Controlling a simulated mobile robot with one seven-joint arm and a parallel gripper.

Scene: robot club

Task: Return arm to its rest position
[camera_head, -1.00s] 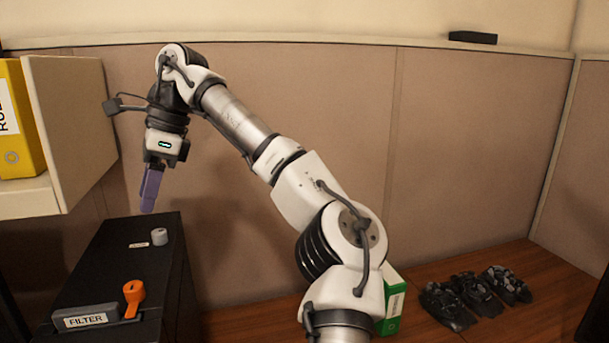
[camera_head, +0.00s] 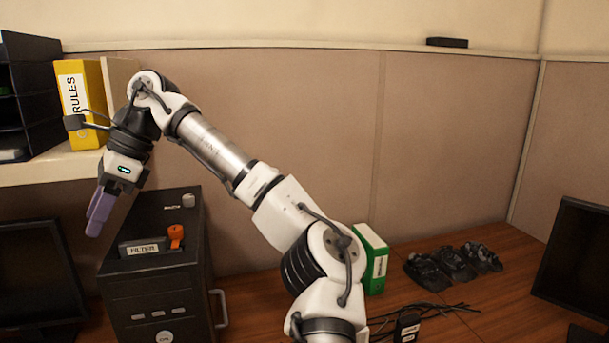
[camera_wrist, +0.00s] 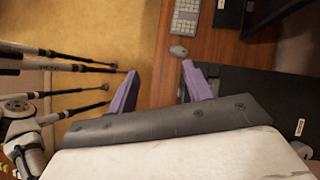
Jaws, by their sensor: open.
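My arm reaches up and to the left across the head view. My gripper (camera_head: 97,212) has purple fingers and points downward, in front of and to the left of the black cabinet. In the wrist view my gripper (camera_wrist: 158,82) shows its two fingers spread apart with nothing between them. The fingers hang over the edge between the wooden desk (camera_wrist: 200,50) and the tan floor (camera_wrist: 100,30).
A black cabinet (camera_head: 150,290) bears a FILTER-labelled part (camera_head: 142,248), an orange knob (camera_head: 176,236) and a grey knob (camera_head: 188,200). A yellow RULES binder (camera_head: 80,100) stands on the left shelf. A green box (camera_head: 372,258), dark objects (camera_head: 453,264) and monitors (camera_head: 577,260) stand on the desk.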

